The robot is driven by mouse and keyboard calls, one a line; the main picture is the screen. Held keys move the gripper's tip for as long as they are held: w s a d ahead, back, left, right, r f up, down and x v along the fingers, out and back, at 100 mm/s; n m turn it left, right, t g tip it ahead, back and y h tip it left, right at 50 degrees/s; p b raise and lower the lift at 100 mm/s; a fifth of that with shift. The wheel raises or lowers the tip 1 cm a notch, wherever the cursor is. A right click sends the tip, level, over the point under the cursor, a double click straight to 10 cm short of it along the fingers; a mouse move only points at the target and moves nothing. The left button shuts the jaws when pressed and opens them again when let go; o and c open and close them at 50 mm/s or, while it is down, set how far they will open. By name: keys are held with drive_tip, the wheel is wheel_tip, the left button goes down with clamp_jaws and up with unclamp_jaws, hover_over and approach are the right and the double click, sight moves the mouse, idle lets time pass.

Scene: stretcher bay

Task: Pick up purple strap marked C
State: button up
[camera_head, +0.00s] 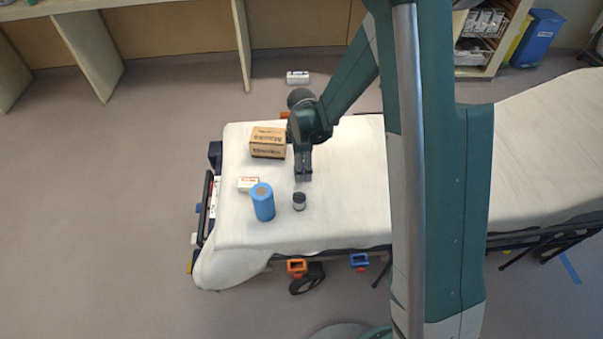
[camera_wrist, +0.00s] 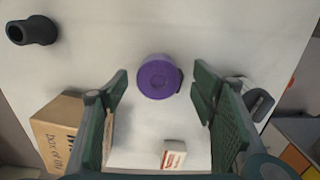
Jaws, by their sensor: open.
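A round purple strap roll (camera_wrist: 158,77) stands on the white sheet in the wrist view. It lies between the two fingertips, with white gaps on both sides; no letter is readable on it. My gripper (camera_wrist: 160,84) is open around its line, and the frames do not show any touch. In the head view my gripper (camera_head: 304,179) points down over the stretcher, and no purple shows there; the strap appears hidden by the gripper.
A dark hollow cylinder (camera_wrist: 32,31) lies at upper left in the wrist view.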

drive_tip(key=shift+f, duration=0.7)
drive_tip(key=c, duration=0.9)
